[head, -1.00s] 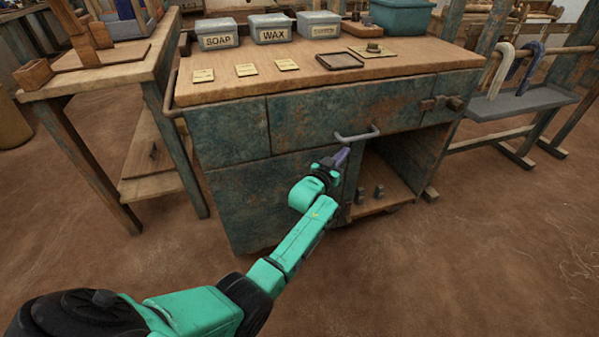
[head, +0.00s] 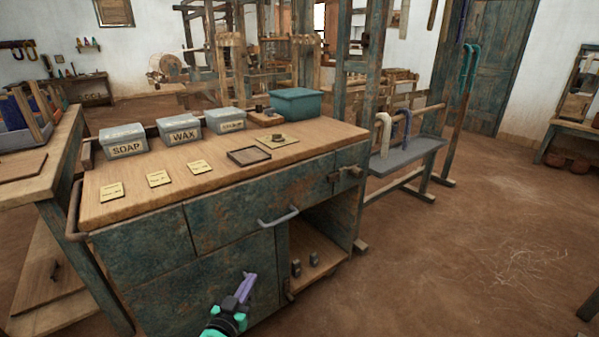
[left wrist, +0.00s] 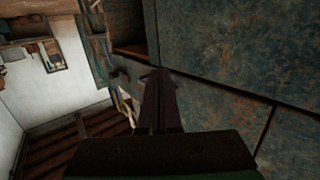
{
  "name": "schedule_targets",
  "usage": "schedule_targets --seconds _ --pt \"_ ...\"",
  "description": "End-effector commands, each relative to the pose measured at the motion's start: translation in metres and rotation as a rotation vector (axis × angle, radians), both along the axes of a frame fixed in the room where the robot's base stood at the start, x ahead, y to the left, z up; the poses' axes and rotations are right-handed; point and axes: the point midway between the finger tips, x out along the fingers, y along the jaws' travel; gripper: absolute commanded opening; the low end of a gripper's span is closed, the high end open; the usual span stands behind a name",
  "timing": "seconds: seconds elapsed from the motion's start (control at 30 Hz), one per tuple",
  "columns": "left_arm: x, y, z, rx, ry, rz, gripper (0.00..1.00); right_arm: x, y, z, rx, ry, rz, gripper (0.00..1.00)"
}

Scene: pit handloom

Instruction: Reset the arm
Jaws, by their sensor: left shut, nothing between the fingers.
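My left gripper (head: 247,287) is at the bottom middle of the head view, in front of the blue-green cabinet (head: 150,255). Its purple fingers are shut with nothing between them. They point up, below and left of the grey drawer handle (head: 279,217), apart from it. In the left wrist view the dark shut fingers (left wrist: 158,85) rise in front of the cabinet front (left wrist: 225,60). My right gripper is not in view.
The cabinet's open bay (head: 315,255) holds small dark blocks. On the wooden top stand lidded boxes marked SOAP (head: 123,142) and WAX (head: 180,131), cards, a dark tray (head: 249,155) and a teal bin (head: 296,105). A table (head: 50,160) stands at left. The floor (head: 460,260) at right is clear.

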Motion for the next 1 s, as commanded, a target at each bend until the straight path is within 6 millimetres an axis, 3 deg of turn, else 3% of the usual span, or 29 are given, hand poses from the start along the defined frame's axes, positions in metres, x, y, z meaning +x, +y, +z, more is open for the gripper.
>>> schedule_targets --seconds 0.07,0.2,0.3,0.4,0.6,0.63,0.77,0.87,1.0 --pt "-0.021 0.004 -0.044 0.023 0.175 0.004 0.0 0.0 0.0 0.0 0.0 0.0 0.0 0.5" --pt "-0.09 0.012 -0.129 0.081 0.576 0.007 0.0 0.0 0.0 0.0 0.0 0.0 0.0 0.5" --pt "-0.142 0.018 -0.168 0.114 0.808 0.002 0.0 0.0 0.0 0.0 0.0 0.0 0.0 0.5" --pt "-0.192 0.023 -0.193 0.145 1.005 -0.005 0.0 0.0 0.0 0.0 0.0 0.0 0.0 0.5" --pt "-0.286 0.032 -0.214 0.199 1.344 -0.025 0.0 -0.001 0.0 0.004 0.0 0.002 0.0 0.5" --pt "-0.285 0.033 -0.205 0.201 1.339 -0.024 0.0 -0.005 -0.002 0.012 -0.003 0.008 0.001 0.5" --pt "-0.299 0.039 -0.206 0.211 1.34 -0.021 0.0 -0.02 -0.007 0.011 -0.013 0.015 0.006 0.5" --pt "-0.316 0.044 -0.204 0.22 1.344 -0.02 0.0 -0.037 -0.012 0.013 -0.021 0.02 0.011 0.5" --pt "-0.353 0.055 -0.19 0.239 1.352 -0.022 0.0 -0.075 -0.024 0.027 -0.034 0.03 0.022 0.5"
